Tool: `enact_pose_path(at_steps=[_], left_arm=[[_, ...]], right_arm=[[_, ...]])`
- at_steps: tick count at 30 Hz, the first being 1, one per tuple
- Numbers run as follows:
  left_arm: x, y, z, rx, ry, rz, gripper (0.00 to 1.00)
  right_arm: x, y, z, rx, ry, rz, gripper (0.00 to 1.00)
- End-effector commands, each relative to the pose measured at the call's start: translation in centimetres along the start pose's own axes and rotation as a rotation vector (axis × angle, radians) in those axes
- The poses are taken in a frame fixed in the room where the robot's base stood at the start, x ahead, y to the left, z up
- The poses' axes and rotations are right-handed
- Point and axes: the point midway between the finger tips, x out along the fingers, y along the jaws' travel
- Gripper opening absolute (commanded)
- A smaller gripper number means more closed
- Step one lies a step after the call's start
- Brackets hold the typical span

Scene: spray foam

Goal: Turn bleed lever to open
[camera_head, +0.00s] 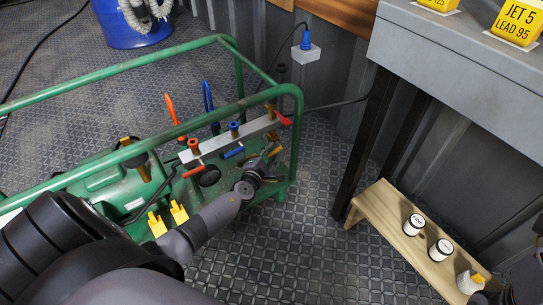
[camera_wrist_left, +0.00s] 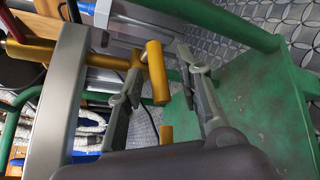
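A grey manifold bar (camera_head: 232,138) sits on a green-framed machine (camera_head: 110,180). It carries red, orange and blue levers. A yellow-orange lever (camera_head: 277,151) is at its right end; it looks like the bleed lever, but no label shows. My left gripper (camera_head: 268,168) is just below and beside this end of the bar. In the left wrist view, the yellow-orange lever (camera_wrist_left: 157,72) stands between the two spread fingers of my left gripper (camera_wrist_left: 168,95). I see gaps on both sides of it, so it looks ungripped. My right gripper's fingers are not visible.
The green tube frame (camera_head: 288,130) stands close around the manifold; its green plate (camera_wrist_left: 260,110) is near the right finger. The patterned floor between is clear.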

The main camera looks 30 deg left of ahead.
Motion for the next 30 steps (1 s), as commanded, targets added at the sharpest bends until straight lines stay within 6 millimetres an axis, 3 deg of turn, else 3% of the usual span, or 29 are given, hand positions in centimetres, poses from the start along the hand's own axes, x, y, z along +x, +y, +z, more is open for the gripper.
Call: enact_pose_path(at_steps=[7, 21, 30], left_arm=[[0.03, 0.02, 0.01, -0.001, 0.000, 0.000, 0.32], [0.01, 0.01, 0.00, -0.001, 0.000, 0.000, 0.01], [0.01, 0.00, -0.01, -0.001, 0.000, 0.001, 0.00]], right_arm=[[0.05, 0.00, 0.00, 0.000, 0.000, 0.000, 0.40], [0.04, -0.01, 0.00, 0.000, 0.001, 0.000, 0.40], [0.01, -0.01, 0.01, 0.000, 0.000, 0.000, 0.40]])
